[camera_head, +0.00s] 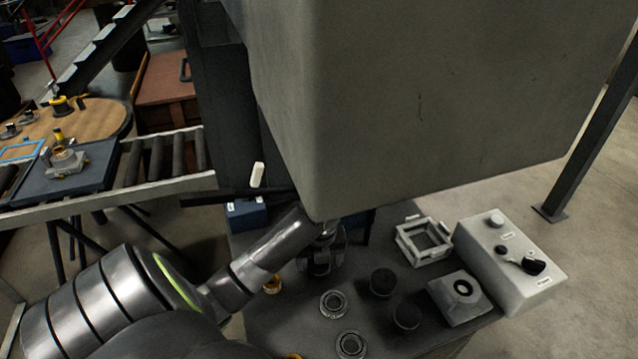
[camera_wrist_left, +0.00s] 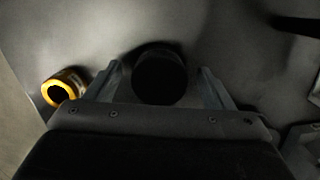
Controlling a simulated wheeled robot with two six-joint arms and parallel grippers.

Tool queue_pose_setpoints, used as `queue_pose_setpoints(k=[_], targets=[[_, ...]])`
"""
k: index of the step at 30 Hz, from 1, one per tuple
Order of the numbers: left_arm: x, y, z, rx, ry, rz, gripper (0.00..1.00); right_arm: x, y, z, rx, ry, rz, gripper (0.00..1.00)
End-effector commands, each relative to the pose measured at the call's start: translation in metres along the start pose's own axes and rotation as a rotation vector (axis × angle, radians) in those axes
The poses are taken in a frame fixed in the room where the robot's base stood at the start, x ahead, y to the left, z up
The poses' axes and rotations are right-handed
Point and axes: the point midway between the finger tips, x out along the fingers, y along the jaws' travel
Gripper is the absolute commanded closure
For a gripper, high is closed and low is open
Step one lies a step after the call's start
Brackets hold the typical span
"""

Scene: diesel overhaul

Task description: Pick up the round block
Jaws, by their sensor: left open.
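My left gripper (camera_head: 322,262) points down over the dark worktable (camera_head: 280,322) below the large grey housing. Its two fingers are spread in the left wrist view (camera_wrist_left: 165,90). A dark round block (camera_wrist_left: 158,75) shows between and just beyond these fingers; I cannot tell whether they touch it. In the head view the gripper largely hides that spot. Two other black round pieces, one farther back (camera_head: 382,281) and one nearer (camera_head: 406,316), stand to the gripper's right. My right gripper is not in view.
A large grey housing (camera_head: 420,100) hangs close above the gripper. A yellow-rimmed ring (camera_wrist_left: 62,88) lies left of the fingers. Two metal rings (camera_head: 334,303) (camera_head: 351,345), a white frame (camera_head: 424,241), a grey block with a hole (camera_head: 461,298) and a control box (camera_head: 510,262) occupy the table.

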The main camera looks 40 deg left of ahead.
Motion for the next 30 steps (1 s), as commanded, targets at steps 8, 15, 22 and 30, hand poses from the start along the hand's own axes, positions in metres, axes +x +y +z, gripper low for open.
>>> queue_pose_setpoints(k=[8,15,22,30], targets=[[0.0053,0.0003,0.0002,0.001,-0.002,0.000,0.24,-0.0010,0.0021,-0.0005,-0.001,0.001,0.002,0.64],[0.0052,0.0003,0.0000,0.001,-0.001,0.001,0.51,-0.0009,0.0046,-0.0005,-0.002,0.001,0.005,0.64],[0.0038,-0.0003,0.0007,0.002,-0.004,-0.001,0.73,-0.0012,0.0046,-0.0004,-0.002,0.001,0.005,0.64],[-0.0025,-0.0006,0.0021,0.001,-0.006,-0.002,0.73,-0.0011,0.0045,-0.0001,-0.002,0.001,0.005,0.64]])
